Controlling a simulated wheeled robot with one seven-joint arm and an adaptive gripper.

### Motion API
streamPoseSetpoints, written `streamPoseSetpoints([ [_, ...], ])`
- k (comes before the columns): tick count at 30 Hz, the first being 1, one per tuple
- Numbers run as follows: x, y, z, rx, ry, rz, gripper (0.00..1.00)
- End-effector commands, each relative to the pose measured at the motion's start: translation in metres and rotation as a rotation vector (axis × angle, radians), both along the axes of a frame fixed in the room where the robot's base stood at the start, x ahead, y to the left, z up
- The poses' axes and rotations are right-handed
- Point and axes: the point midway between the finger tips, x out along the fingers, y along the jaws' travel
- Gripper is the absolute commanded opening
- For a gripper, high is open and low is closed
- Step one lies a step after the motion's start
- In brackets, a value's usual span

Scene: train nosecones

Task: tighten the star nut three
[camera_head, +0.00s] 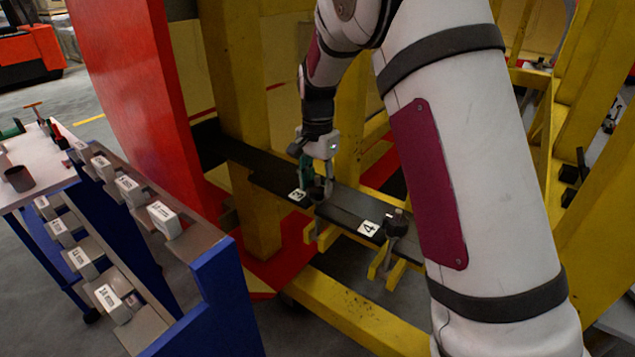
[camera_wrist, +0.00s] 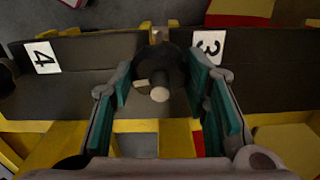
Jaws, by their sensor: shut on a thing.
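Star nut three (camera_wrist: 158,68) is a dark round knob with a pale stud end, beside the white label "3" (camera_wrist: 208,46) on the black bar (camera_wrist: 265,72). My gripper (camera_head: 313,186) reaches down over the bar by label "3" in the head view. In the wrist view its green-padded fingers (camera_wrist: 163,95) stand on either side of the nut and are shut on it; the exact contact is hard to see. Another dark star nut (camera_head: 396,222) sits by the label "4" (camera_head: 368,229), apart from my gripper.
Yellow frame posts (camera_head: 240,110) and a red panel (camera_head: 135,90) stand close around the bar. A blue-ended rack with labelled white boxes (camera_head: 165,218) is at left. A white table (camera_head: 38,165) holds a dark cup (camera_head: 18,179) and tools.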

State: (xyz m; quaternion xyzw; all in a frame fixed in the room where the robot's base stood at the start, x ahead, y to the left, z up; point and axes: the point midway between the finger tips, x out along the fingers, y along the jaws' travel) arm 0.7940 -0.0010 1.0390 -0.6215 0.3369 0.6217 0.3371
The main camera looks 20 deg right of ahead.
Motion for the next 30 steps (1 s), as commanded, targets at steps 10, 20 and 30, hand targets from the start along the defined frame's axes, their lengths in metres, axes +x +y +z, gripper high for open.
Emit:
streamPoseSetpoints([
  [10, 0.0, 0.0, 0.0, 0.0, -0.001, 0.001, 0.62],
  [20, 0.001, 0.0, 0.013, 0.0, -0.004, 0.002, 0.62],
  [30, 0.001, 0.0, 0.08, 0.0, -0.006, 0.002, 0.62],
])
